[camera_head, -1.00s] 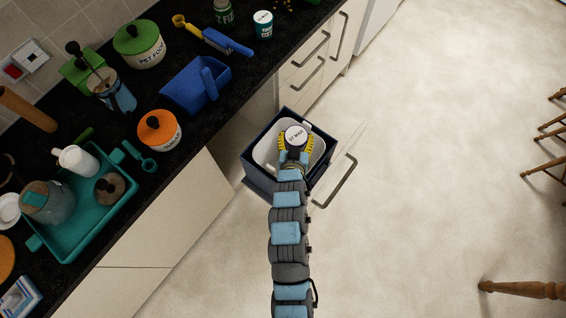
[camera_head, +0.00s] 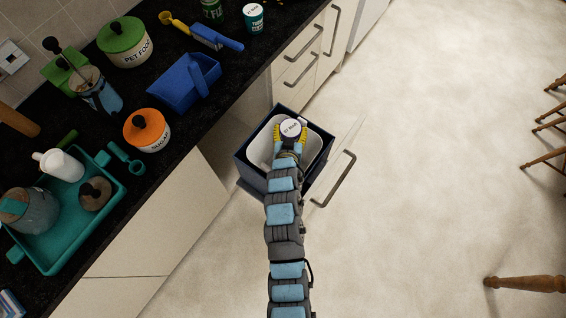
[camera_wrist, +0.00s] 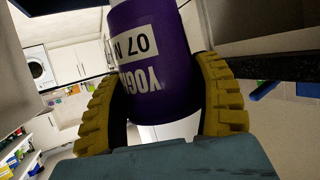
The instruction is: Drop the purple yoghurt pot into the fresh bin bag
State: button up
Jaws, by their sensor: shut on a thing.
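The purple yoghurt pot (camera_wrist: 152,70) fills the middle of the wrist view, with a white date label on its side. Its pale lid (camera_head: 291,128) faces up in the head view. My gripper (camera_head: 290,135) is shut on the pot, with a yellow ridged finger on each side of it. The pot is over the pulled-out bin drawer. The bin bag (camera_head: 318,150) shows as a white lining inside the dark blue bin (camera_head: 250,172). My gripper and the pot hide much of the bag's inside. I cannot tell the pot's height above the rim.
The bin's drawer front with a grey handle (camera_head: 335,180) stands out from the cupboards. The dark worktop (camera_head: 190,138) at left holds a blue dustpan (camera_head: 185,82), an orange-lidded pot (camera_head: 147,131) and a teal tray (camera_head: 75,225). The floor at right is clear up to the stools.

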jog(key=shift+f, duration=0.3)
jog(key=o, duration=1.3)
jog(key=shift+s, duration=0.1)
jog(key=shift+v, duration=5.9)
